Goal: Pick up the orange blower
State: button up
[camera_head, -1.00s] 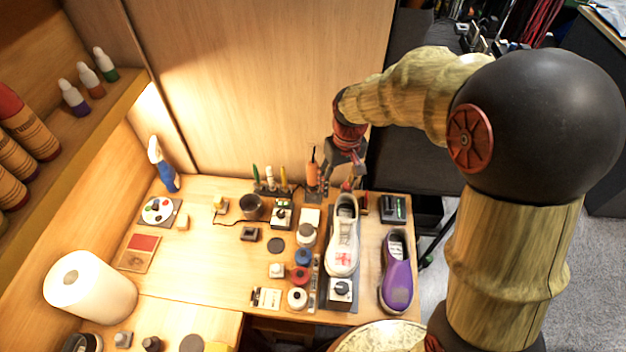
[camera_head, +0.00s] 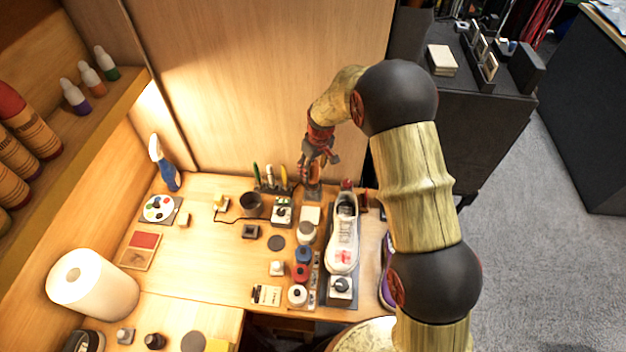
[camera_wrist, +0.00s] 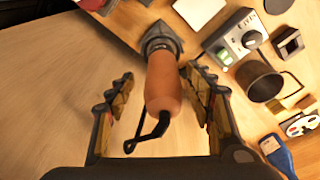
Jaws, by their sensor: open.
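The orange blower (camera_wrist: 163,82) stands in its dark holder (camera_wrist: 160,38) at the back of the workbench. In the wrist view it lies between the two fingers of my gripper (camera_wrist: 160,108), with a gap on each side. A black looped cord or nozzle hangs from its near end. In the head view my gripper (camera_head: 318,158) is over the blower (camera_head: 314,174), which is partly hidden by the fingers. My gripper is open and is not closed on the blower.
A white sneaker (camera_head: 343,238) on its stand is to the right front. Brushes (camera_head: 269,175) stand just left of the blower. A dark cup (camera_head: 251,205) and a control box (camera_head: 283,212) are nearby. A wooden wall (camera_head: 260,90) rises behind the bench.

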jog(key=f, duration=0.4)
jog(key=shift+w+a+f+b, duration=0.1)
jog(key=shift+a+f+b, duration=0.15)
jog(key=shift+a+b, duration=0.05)
jog(key=shift+c, duration=0.9)
jog(key=c, duration=1.1)
grip_shut()
